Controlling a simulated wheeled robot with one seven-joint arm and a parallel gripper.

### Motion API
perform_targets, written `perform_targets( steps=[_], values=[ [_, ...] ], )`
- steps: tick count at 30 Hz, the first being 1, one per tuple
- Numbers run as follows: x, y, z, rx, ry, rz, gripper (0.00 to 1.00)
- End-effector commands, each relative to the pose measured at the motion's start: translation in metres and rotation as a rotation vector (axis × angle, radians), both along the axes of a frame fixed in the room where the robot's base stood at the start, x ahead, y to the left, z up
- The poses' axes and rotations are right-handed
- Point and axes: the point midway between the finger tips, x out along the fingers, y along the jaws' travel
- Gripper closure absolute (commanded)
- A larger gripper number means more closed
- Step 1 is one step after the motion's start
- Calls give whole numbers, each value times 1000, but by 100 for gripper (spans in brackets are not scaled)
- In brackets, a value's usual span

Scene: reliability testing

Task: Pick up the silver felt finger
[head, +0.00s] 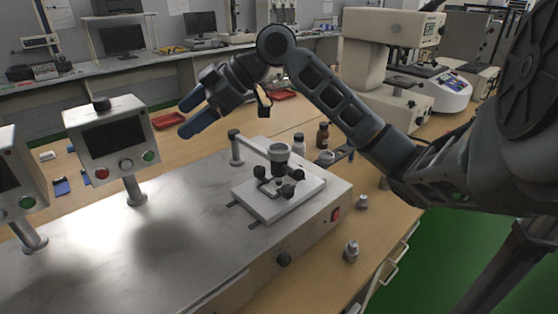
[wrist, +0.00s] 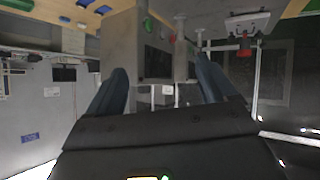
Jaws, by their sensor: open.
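I cannot tell for certain which thing is the silver felt finger. Small silver-grey pieces stand on the wooden bench at the right in the head view: a nearer silver piece (head: 351,251) and a farther silver piece (head: 362,202). My gripper (head: 183,120) is raised above the bench, left of and well apart from these pieces. Its two blue fingers are spread with nothing between them. In the wrist view my gripper (wrist: 163,82) also shows open and empty, and I make out no silver piece there.
A metal test machine (head: 120,255) fills the front, with a white clamp plate (head: 275,197) on top. A control box (head: 112,137) on a post stands near my gripper. Dark bottles (head: 323,137) stand behind the clamp. Red trays (head: 167,120) lie on the bench.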

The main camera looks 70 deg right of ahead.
Motion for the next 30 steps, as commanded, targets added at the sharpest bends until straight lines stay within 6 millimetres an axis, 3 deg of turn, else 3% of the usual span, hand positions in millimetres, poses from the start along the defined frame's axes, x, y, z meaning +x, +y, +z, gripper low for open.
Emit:
perform_targets(
  steps=[1, 6, 9, 13, 17, 30],
  values=[
    [-22, -23, -2, -50, 75, -3, 15],
    [-96, -75, -16, -140, 322, 9, 15],
    [-134, -95, -19, -161, 437, 11, 15],
    [-166, -109, -21, -169, 530, 11, 15],
    [-177, -113, -25, -170, 565, 12, 15],
    [-163, -101, -69, -170, 564, 13, 15]
  ],
)
